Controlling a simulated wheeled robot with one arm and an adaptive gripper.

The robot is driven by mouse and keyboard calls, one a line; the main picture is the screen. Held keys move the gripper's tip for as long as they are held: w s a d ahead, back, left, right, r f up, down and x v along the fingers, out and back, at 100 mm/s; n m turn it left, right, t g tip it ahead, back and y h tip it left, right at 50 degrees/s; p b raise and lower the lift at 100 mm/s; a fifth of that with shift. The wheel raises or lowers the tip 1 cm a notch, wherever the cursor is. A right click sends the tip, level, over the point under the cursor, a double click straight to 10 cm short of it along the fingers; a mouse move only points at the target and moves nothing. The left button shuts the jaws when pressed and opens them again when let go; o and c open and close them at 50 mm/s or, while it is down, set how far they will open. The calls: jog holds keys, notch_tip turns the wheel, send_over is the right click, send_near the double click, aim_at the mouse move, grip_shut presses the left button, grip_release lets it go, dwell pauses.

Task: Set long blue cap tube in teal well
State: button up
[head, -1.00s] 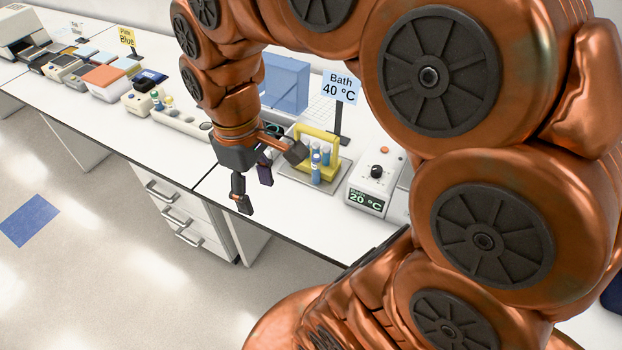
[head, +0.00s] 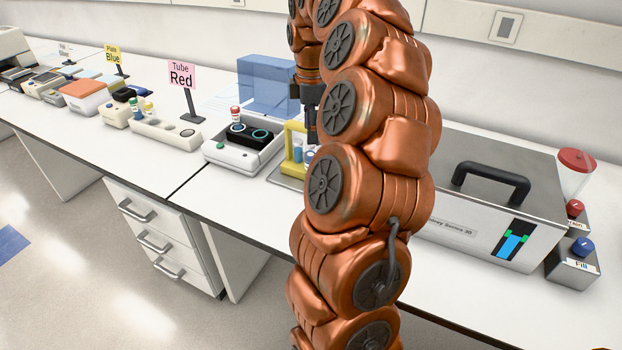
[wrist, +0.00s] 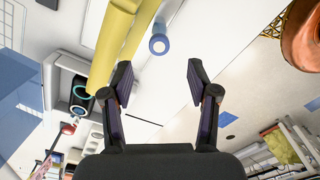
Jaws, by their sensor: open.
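A tube with a round blue cap (wrist: 158,44) shows end-on in the wrist view, beside the yellow rack (wrist: 118,40); its length cannot be judged. The yellow rack also shows in the head view (head: 291,150), with blue tube parts (head: 298,154) partly hidden by my arm. My gripper (wrist: 160,82) is open and empty, with the blue cap beyond its fingertips, between them in the picture. In the head view my gripper is mostly hidden behind my arm. The teal-ringed well (head: 262,134) is in a black block (head: 250,139), beside a blue-ringed well (head: 237,127).
A red-capped tube (head: 236,115) stands at the block's white device (head: 230,155). A "Tube Red" sign (head: 181,77) and a blue translucent panel (head: 268,84) stand nearby. A large grey bath (head: 490,200) with a black handle is at right. The front bench strip is clear.

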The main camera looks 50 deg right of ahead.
aim_at(311, 155)
notch_tip(311, 155, down, 6)
jog(key=shift+f, duration=0.25)
jog(key=shift+w+f+p, duration=0.15)
jog(key=shift+f+p, duration=0.3)
jog(key=shift+f, duration=2.25)
grip_shut()
jog(key=shift+r, duration=0.2)
